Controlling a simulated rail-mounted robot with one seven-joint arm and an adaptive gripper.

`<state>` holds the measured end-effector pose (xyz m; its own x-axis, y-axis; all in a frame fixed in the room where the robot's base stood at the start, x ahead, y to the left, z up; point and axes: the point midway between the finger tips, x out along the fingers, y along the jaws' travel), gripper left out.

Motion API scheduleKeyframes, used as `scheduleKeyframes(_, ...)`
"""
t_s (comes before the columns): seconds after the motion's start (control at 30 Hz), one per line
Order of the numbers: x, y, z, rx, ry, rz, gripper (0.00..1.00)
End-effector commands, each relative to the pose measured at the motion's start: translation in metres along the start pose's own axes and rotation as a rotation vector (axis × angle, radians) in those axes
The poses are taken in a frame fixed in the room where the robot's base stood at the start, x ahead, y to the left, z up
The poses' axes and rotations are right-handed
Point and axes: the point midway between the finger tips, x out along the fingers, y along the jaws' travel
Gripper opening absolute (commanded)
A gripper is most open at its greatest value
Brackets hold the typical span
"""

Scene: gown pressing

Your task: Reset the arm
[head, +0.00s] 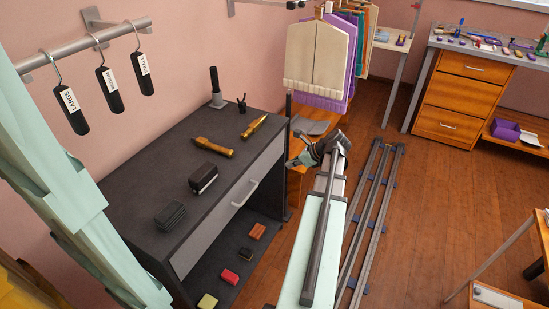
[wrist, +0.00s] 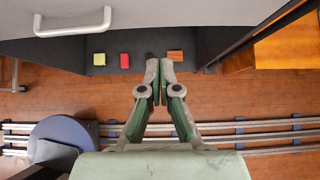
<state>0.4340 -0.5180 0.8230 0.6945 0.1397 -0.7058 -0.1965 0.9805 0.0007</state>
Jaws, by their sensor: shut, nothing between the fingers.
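My gripper (wrist: 160,80) is shut and empty, its two grey-and-green fingers meeting at the tips in the wrist view. In the head view my gripper (head: 304,153) is small, at the end of my folded arm, to the right of the dark cabinet. The cabinet (head: 150,160) has a grey drawer front with a pale handle (head: 244,194), which also shows at the top left of the wrist view (wrist: 72,24). The fingers touch nothing that I can see.
On the cabinet top lie brushes (head: 203,178) and brass-coloured tools (head: 212,147). Its low shelf holds several small blocks (head: 231,277). Floor rails (head: 372,215) run beside my column. Hanging garments (head: 318,58) and a wooden drawer unit (head: 461,95) stand behind. Open floor lies right.

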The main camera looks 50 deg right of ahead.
Motion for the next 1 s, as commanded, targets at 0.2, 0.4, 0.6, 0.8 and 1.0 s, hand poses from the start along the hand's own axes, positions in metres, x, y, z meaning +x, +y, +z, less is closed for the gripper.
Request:
scheduleKeyframes(0.2,-0.004,0.000,0.000,-0.046,0.000,-0.001,0.00)
scheduleKeyframes(0.4,-0.005,-0.002,-0.009,-0.302,0.047,-0.015,0.00)
scheduleKeyframes(0.6,0.012,0.015,-0.048,-0.646,0.169,0.030,0.00)
scheduleKeyframes(0.8,0.080,0.079,-0.086,-1.023,0.261,0.230,0.00)
scheduleKeyframes(1.0,0.151,0.172,-0.125,-1.401,0.285,0.517,0.00)
